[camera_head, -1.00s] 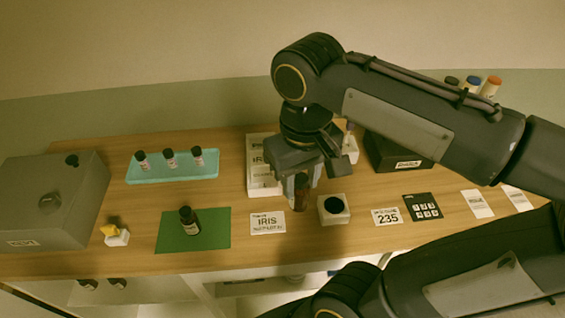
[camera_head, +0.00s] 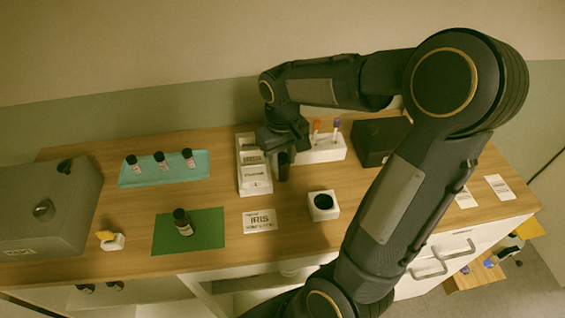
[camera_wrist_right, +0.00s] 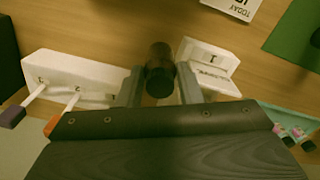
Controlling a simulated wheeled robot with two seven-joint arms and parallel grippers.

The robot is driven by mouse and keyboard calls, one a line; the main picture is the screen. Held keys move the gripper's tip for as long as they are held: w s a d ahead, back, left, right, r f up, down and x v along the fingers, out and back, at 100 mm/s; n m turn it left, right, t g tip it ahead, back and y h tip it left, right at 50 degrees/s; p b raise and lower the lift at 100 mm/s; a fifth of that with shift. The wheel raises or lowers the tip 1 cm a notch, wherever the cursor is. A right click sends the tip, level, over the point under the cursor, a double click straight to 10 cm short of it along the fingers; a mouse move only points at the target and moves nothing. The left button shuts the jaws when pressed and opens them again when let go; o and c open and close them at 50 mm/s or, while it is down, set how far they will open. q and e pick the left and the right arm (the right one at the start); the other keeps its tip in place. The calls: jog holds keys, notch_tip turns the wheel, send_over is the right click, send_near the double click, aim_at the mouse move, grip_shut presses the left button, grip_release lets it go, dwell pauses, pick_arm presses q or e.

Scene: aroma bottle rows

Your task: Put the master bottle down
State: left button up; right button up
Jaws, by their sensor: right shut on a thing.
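My right gripper (camera_head: 283,160) is shut on a dark bottle, the master bottle, in the gap between the white labelled stand (camera_head: 256,182) and the white block rack (camera_head: 322,153). In the right wrist view the dark bottle (camera_wrist_right: 159,68) sits between the two fingers (camera_wrist_right: 160,86), over the wood. The head view hides most of it behind the gripper, and I cannot tell whether its base touches the table. My left gripper is not in view.
A white holder with a dark round hole (camera_head: 323,205) stands in front. The IRIS card (camera_head: 260,221) lies beside the green mat (camera_head: 160,235), which bears a dark bottle (camera_head: 182,222). A teal tray (camera_head: 135,181) holds 3 small bottles. A dark box (camera_head: 372,140) stands at the back right.

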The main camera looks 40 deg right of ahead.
aim_at(283, 166)
notch_tip(283, 166, down, 2)
jog(key=shift+f, duration=0.25)
jog(key=shift+f, duration=0.1)
jog(key=shift+f, duration=0.15)
jog(key=o, duration=1)
jog(key=shift+c, duration=0.2)
